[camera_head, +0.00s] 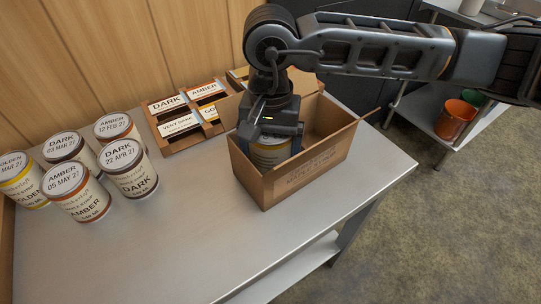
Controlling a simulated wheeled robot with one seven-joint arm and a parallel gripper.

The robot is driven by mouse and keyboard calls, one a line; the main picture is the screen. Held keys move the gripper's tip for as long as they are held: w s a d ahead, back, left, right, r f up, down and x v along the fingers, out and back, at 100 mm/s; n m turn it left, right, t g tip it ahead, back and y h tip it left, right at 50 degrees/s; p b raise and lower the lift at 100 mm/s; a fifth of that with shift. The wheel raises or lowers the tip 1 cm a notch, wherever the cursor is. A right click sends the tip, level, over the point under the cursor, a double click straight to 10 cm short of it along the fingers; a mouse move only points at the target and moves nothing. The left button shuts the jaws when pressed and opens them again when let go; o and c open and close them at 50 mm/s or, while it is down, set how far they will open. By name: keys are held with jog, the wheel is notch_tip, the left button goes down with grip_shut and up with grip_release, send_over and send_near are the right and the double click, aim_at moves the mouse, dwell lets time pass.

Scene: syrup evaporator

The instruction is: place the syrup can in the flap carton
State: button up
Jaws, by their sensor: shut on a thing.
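The flap carton (313,174) is an open brown cardboard box near the table's right edge, with its flaps folded outward and print on its front side. My gripper (271,141) reaches down into the left part of the carton. It is shut on a syrup can (269,157), which has a pale label and a yellow band near the top. The can looks upright inside the carton's walls. The front wall hides its lower part, so I cannot tell whether it touches the carton floor.
Several labelled syrup cans (132,169) stand in a group at the left of the metal table (190,240). A wooden rack with grade cards (181,125) stands behind the carton's left side. The table's front middle is clear. Orange and green buckets (455,120) sit on a shelf at right.

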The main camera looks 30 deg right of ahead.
jog(key=shift+f, duration=2)
jog(key=shift+f, duration=0.2)
jog(key=o, duration=1.6)
notch_tip(320, 180, up, 12)
jog(key=shift+r+b, duration=0.15)
jog(key=shift+b, duration=0.2)
